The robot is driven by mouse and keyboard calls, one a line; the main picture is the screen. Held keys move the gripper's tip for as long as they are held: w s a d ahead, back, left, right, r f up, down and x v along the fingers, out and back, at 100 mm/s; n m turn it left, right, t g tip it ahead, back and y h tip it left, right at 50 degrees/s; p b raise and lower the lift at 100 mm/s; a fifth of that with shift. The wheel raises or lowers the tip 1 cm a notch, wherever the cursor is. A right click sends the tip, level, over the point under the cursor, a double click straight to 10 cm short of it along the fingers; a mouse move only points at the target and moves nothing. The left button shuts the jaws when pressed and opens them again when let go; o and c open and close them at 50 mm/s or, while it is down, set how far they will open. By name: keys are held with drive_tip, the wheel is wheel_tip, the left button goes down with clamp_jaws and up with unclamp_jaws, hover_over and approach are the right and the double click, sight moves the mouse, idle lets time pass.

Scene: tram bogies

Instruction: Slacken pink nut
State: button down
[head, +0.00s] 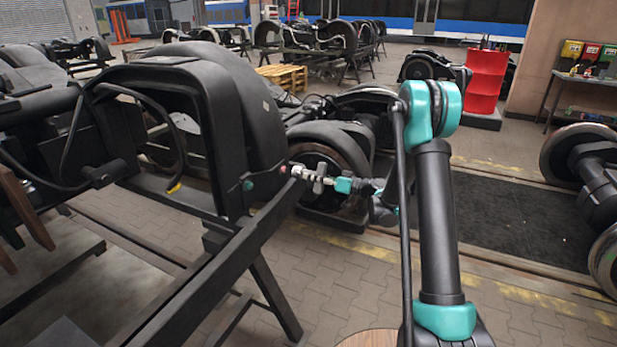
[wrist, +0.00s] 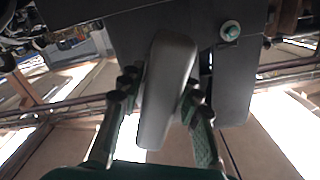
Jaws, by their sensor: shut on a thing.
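A small pinkish-red nut (head: 283,168) shows on the end of the dark bogie frame (head: 222,120) in the head view. My gripper (head: 316,178) is just to the right of it, pointing at the frame. In the wrist view my gripper (wrist: 160,98) is shut on a smooth grey tool (wrist: 167,80), with one finger on each side. The tool's far end reaches up to the dark frame plate. No pink nut shows in the wrist view; the tool may cover it. I cannot tell whether the tool touches the nut.
A green nut (head: 247,185) sits left of the pink one; a green nut with a pale centre (wrist: 230,31) shows in the wrist view. A black stand beam (head: 235,258) runs below the gripper. A red drum (head: 486,82) and wheelsets stand farther back. Paved floor lies between.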

drive_tip(key=shift+s+d, duration=0.15)
drive_tip(key=shift+d, duration=0.2)
drive_tip(key=w+d+r+m+t+h, duration=0.2)
drive_tip(key=w+d+m+t+h, duration=0.7)
drive_tip(key=d, duration=0.4)
drive_tip(key=d+r+m+t+h, duration=0.2)
drive_tip(key=d+m+h, duration=0.2)
drive_tip(key=d+h, duration=0.4)
drive_tip(key=d, duration=0.5)
drive_tip(key=shift+s+r+m+t, duration=0.3)
drive_tip(key=shift+s+m+t, duration=0.1)
